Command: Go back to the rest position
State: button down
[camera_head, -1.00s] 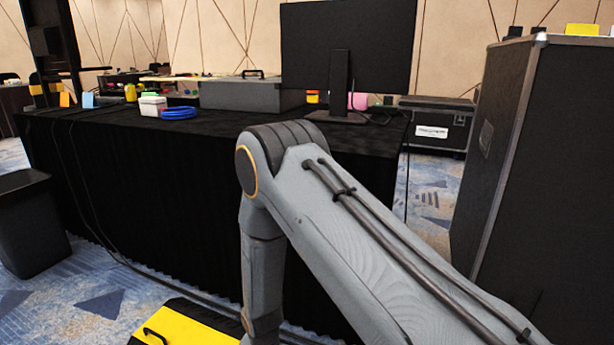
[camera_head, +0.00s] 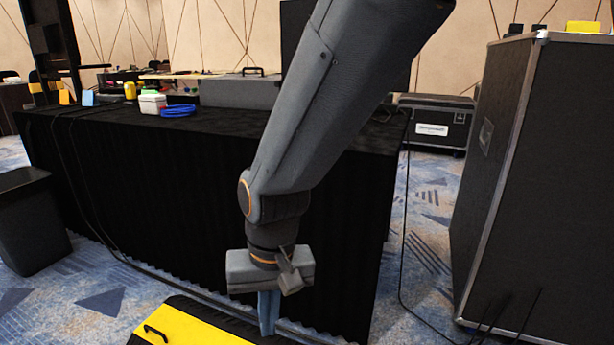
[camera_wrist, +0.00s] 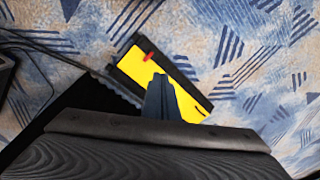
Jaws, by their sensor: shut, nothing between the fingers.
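My gripper (camera_head: 268,313) hangs pointing down in front of the black-draped table, in the lower middle of the head view. Its fingers are together with nothing between them. In the wrist view my gripper (camera_wrist: 160,82) shows as dark fingers pressed together, over a yellow-topped case (camera_wrist: 184,98) on the floor. The same yellow-topped case (camera_head: 190,325) shows at the bottom of the head view, below and left of my fingers. I cannot tell how far the fingertips are above it.
The black-draped table (camera_head: 120,180) stands ahead, with a grey case (camera_head: 240,93), a blue cable coil (camera_head: 178,110) and a white tub (camera_head: 152,103). A tall black flight case (camera_head: 530,180) stands at right. A dark bin (camera_head: 35,225) stands at left.

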jog(key=s+d+r+n, duration=0.3)
jog(key=s+d+r, duration=0.35)
jog(key=s, duration=0.35)
jog(key=d+r+m+p, duration=0.3)
jog(key=d+r+p, duration=0.6)
jog(key=r+p, duration=0.4)
jog(key=d+r+m+h+p, duration=0.1)
jog(key=d+r+p, duration=0.9)
jog(key=p, duration=1)
notch_tip(320, 180, up, 4)
jog(key=shift+s+d+f+m+p, duration=0.2)
jog(key=shift+d+m+p, duration=0.15)
jog(key=shift+m, duration=0.55)
